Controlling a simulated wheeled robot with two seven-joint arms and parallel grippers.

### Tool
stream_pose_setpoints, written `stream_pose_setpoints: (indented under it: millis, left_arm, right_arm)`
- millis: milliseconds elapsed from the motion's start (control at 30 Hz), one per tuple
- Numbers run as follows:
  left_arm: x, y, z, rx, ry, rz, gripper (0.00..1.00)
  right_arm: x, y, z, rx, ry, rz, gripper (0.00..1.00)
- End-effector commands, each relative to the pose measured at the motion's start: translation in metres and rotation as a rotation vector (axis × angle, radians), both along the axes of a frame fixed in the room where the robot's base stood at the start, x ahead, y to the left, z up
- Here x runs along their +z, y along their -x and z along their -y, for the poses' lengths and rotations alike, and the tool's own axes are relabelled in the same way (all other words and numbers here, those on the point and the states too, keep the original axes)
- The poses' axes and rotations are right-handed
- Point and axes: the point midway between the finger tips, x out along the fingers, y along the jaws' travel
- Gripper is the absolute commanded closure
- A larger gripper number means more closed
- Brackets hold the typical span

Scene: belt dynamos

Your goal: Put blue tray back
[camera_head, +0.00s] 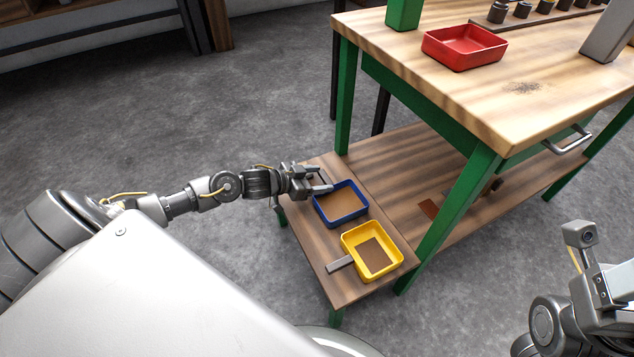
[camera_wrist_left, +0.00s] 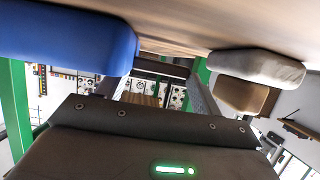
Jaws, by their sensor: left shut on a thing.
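The blue tray (camera_head: 361,212) is at the low wooden side shelf, behind the yellow tray. It is a shallow rectangular tray with a brown floor and looks empty. My left gripper (camera_head: 324,189) reaches in from the left and is shut on the blue tray at its left side. The gripper hides part of that side. I cannot tell whether the tray rests fully on the shelf. In the left wrist view a large blue shape (camera_wrist_left: 65,38), likely the tray, fills the upper left. My right arm shows at the lower right, but its fingers do not show.
The yellow tray (camera_head: 349,237) sits on the low shelf (camera_head: 318,255) just in front, with a grey bar at its left. A red tray (camera_head: 465,57) stands on the workbench top (camera_head: 480,90). A green bench leg (camera_head: 450,215) rises right of the trays. The floor at left is clear.

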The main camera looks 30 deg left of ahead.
Motion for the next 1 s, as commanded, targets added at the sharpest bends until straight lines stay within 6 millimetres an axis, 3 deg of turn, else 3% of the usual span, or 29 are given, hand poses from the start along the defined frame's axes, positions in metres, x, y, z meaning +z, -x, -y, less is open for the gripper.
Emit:
stream_pose_setpoints:
  millis: [300, 333, 400, 733, 833, 1000]
  left_arm:
    - [-0.001, 0.000, 0.000, 0.000, 0.001, 0.000, 0.60]
    - [-0.002, 0.000, 0.000, 0.000, 0.000, 0.000, 0.33]
    - [-0.001, 0.000, 0.000, 0.000, 0.000, 0.000, 0.25]
    - [0.003, 0.000, 0.000, -0.001, -0.002, 0.001, 0.25]
    - [0.008, 0.011, -0.006, 0.000, -0.002, -0.003, 0.25]
    - [0.023, 0.038, -0.022, -0.001, -0.003, -0.005, 0.25]
  right_arm:
    - [0.001, 0.000, 0.000, 0.000, 0.000, -0.001, 0.12]
    - [0.001, 0.000, 0.000, 0.000, 0.000, 0.000, 0.12]
    - [0.001, 0.000, 0.000, 0.000, 0.000, -0.001, 0.12]
    - [0.001, 0.000, 0.000, 0.000, 0.001, -0.002, 0.12]
    - [0.008, 0.000, 0.001, -0.004, -0.003, 0.000, 0.12]
    - [-0.002, -0.006, 0.011, -0.041, -0.009, -0.070, 0.12]
